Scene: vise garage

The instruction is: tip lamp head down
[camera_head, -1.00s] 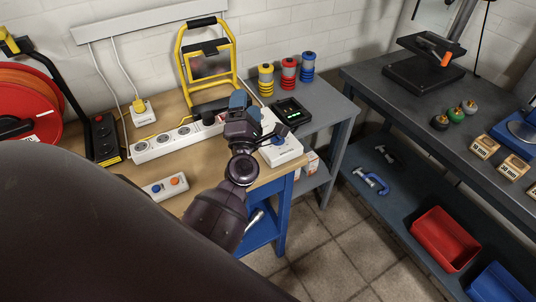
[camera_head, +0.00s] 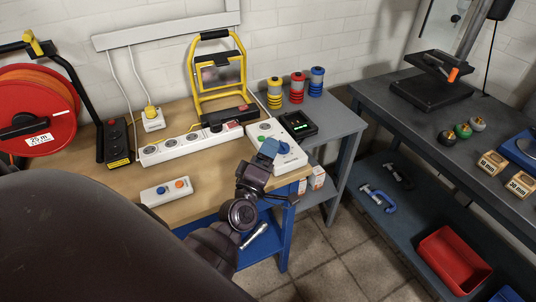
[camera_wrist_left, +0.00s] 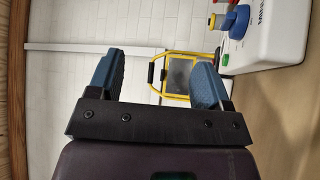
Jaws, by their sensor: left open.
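The work lamp (camera_head: 217,76) has a yellow tubular frame with a black top grip and a dark lamp head; it stands at the back of the wooden bench. Its lamp head looks roughly upright; the exact tilt is hard to tell. In the left wrist view the lamp (camera_wrist_left: 181,75) shows lying sideways, beyond and between my fingers. My left gripper (camera_head: 267,151) is open, its blue fingertips in front of and to the right of the lamp, apart from it. In the wrist view the gap of the left gripper (camera_wrist_left: 157,80) is empty. My right gripper is not in view.
A white knobbed box (camera_head: 291,158) sits close to my left gripper. A white power strip (camera_head: 180,149) and a two-button box (camera_head: 166,191) lie on the bench. A black charger (camera_head: 298,124) and coloured spools (camera_head: 297,89) stand right of the lamp. An orange cable reel (camera_head: 38,110) is left.

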